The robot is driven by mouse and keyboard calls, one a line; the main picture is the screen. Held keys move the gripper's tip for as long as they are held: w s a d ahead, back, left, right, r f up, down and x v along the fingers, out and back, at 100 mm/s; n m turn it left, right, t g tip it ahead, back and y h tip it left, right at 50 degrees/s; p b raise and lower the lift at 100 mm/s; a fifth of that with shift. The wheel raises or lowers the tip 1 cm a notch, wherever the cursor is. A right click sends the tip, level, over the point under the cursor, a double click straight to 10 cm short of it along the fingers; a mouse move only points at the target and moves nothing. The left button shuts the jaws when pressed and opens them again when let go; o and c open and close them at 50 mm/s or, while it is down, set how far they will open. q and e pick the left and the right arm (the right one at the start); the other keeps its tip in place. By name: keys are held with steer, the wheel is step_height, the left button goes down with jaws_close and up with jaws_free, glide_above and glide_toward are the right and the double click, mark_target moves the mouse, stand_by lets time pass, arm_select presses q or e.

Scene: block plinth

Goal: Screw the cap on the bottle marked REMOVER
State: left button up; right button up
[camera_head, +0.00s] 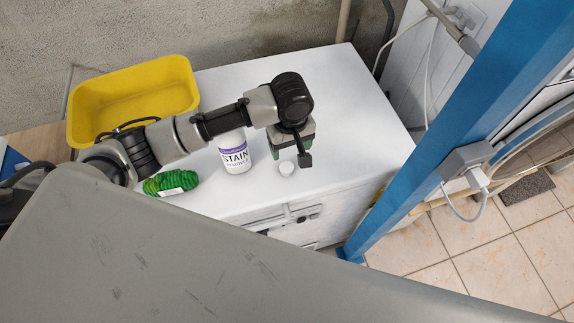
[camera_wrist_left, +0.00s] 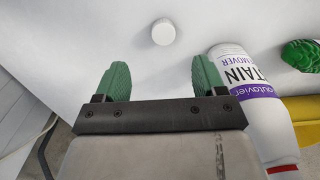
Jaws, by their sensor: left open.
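The white bottle (camera_head: 236,160) stands on the white cabinet top, its label reading STAIN REMOVER under a purple band. My left arm hides its upper end in the head view. In the left wrist view the bottle (camera_wrist_left: 243,72) shows at the right, outside the fingers. A small round white cap (camera_head: 286,168) lies on the cabinet top, apart from the bottle. In the left wrist view the cap (camera_wrist_left: 163,32) shows beyond the fingertips, between their lines. My left gripper (camera_wrist_left: 160,75) is open and empty, with green fingers. It also shows in the head view (camera_head: 289,148), above the cabinet top near the cap.
A yellow bin (camera_head: 133,97) stands at the back left. A green bundle with a white label (camera_head: 171,183) lies left of the bottle. The cabinet top (camera_head: 362,125) is clear to the right. A blue post (camera_head: 450,125) rises beyond its right side.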

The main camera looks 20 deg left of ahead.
arm_select(q)
glide_above(287, 167)
steer(key=shift+s+d+f, duration=0.1)
steer(key=shift+d+f, duration=0.15)
steer(key=shift+f, duration=1.15)
steer(key=shift+d+f, duration=0.2)
steer(key=shift+f, duration=1.2)
steer(key=shift+a+f+p, duration=0.2)
steer(key=shift+f+p, duration=0.15)
steer(key=shift+f, duration=0.05)
steer(key=f, duration=0.4)
steer(key=shift+a+f+p, duration=0.2)
steer(key=shift+a+p, duration=0.05)
steer(key=shift+p, duration=0.1)
steer(key=c, duration=1)
